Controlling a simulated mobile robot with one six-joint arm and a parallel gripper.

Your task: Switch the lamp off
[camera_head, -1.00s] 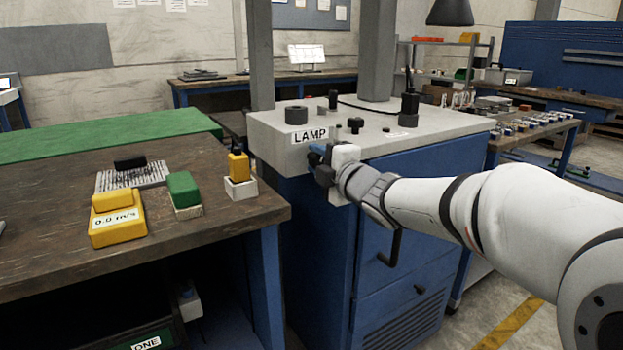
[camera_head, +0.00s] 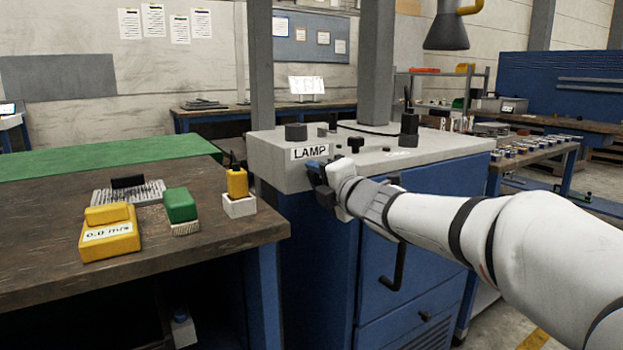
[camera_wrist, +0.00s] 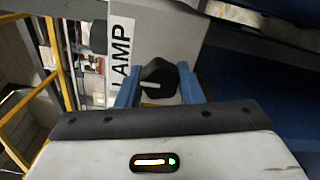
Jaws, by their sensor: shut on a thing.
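The LAMP label (camera_head: 310,152) is on the front face of a light grey console block, and it also shows in the wrist view (camera_wrist: 122,48). Beside it is a black knob (camera_wrist: 158,74) with a short white mark; in the wrist view the mark lies nearly level. My gripper (camera_wrist: 158,88) has its blue fingers on either side of the knob and is shut on it. In the head view my gripper (camera_head: 316,166) is at the console's front face, just below the label, and hides the knob.
The console top (camera_head: 375,140) carries several black knobs and posts. Below it is a blue cabinet with a dark handle (camera_head: 396,268). A wooden bench on the left holds a yellow meter (camera_head: 109,236), a green-topped brush (camera_head: 181,206) and a yellow tool in a white holder (camera_head: 238,200).

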